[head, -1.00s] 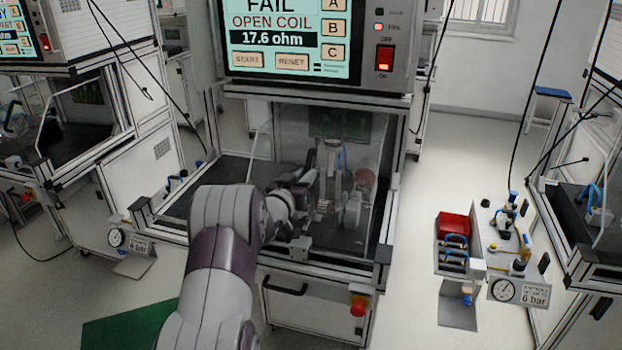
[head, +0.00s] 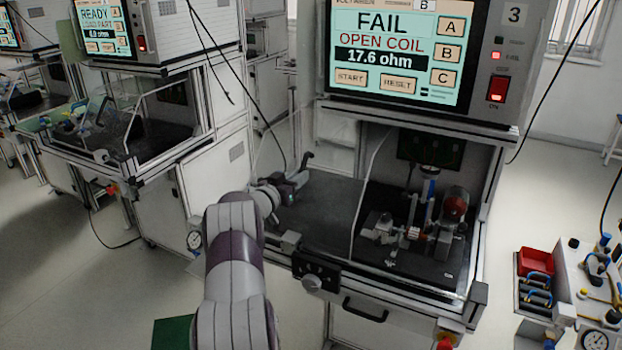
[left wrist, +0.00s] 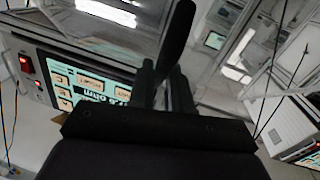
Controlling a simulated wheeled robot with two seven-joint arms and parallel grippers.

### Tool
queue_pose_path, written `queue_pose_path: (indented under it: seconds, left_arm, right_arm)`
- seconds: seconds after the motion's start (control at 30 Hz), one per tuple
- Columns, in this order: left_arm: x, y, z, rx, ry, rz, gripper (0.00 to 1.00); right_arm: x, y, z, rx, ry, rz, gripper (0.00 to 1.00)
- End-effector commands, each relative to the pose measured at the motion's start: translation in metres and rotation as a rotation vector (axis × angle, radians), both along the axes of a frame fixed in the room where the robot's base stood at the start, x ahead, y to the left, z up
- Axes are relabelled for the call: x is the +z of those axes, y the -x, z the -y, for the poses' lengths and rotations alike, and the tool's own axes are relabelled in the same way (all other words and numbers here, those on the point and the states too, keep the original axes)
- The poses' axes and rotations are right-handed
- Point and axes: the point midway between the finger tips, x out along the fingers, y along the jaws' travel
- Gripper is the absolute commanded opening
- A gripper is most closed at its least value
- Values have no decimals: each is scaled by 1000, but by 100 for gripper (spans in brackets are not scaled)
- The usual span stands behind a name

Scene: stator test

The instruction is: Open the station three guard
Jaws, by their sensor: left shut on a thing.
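Station three (head: 415,55), marked with a 3, stands at centre right in the head view. Its clear guard panel (head: 367,190) is slid to the left, with its right edge across the middle of the opening. The right part of the opening, with the test fixture (head: 430,220), is uncovered. My left gripper (head: 292,184) is at the left part of the opening, shut on the dark guard handle (head: 304,160). In the left wrist view the black handle (left wrist: 178,35) rises from between my left gripper's fingers (left wrist: 165,88). My right gripper is not in view.
The screen reads FAIL, OPEN COIL, 17.6 ohm. A neighbouring station (head: 105,120) stands to the left, with floor between. A red bin (head: 535,262) and a gauge (head: 595,340) are at the lower right. A drawer handle (head: 365,310) is below the opening.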

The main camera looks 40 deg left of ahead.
Motion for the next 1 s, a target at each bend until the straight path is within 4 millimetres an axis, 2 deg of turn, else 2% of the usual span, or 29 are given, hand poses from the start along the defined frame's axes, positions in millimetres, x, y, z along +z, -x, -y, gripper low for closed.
queue_pose_path:
  seconds: [0.2,0.63,0.67,0.7,1.0]
  left_arm:
    - [1,4,-18,1,-2,1,0]
    - [0,4,-20,-1,-1,1,0]
    - [0,4,-20,-1,-1,1,28]
    - [0,4,-20,-1,-1,1,41]
    - [1,6,-21,-1,-1,2,41]
  right_arm:
    - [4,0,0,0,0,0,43]
    - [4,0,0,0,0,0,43]
    - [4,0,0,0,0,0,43]
    - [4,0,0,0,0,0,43]
    - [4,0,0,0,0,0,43]
